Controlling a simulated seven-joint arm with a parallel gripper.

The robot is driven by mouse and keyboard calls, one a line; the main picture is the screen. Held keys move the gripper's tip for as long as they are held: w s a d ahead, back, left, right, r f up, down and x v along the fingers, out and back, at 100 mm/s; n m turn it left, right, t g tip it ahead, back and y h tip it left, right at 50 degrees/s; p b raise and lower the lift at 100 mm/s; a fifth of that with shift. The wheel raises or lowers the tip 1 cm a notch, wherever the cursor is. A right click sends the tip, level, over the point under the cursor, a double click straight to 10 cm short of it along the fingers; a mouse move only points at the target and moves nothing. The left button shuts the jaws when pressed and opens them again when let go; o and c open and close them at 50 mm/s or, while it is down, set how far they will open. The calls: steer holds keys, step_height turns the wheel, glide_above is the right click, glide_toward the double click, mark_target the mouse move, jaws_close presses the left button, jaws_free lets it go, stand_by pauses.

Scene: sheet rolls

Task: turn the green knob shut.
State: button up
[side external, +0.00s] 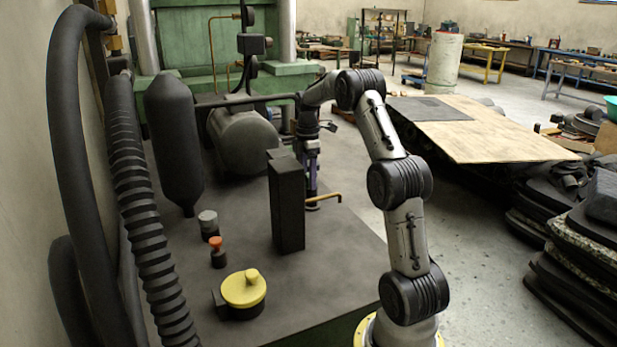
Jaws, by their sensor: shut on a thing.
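No green knob can be made out in this view. My gripper (310,188) points down behind the right side of a tall dark block (287,205), which hides part of it. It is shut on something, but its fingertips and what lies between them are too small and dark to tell. A bent brass handle (326,200) shows beside its lower end; I cannot tell if they touch. Other knobs stand on the dark bench top: a yellow one (243,288) at the front, a small orange-red one (216,243) and a grey one (208,217) behind it.
A ribbed black hose (145,210) and a hanging dark bottle-shaped tank (173,140) stand at the left. A dark cylinder (243,142) lies at the back. The bench top (335,270) is clear at the front right. A plywood-topped table (490,130) stands at the right.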

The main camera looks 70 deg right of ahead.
steer(key=shift+w+d+g+y, duration=0.15)
steer(key=shift+d+g+y, duration=0.05)
steer(key=shift+g+y, duration=0.7)
steer(key=shift+w+d+f+g+y, duration=0.1)
steer(key=shift+g+y, duration=0.9)
steer(key=o, duration=1.4)
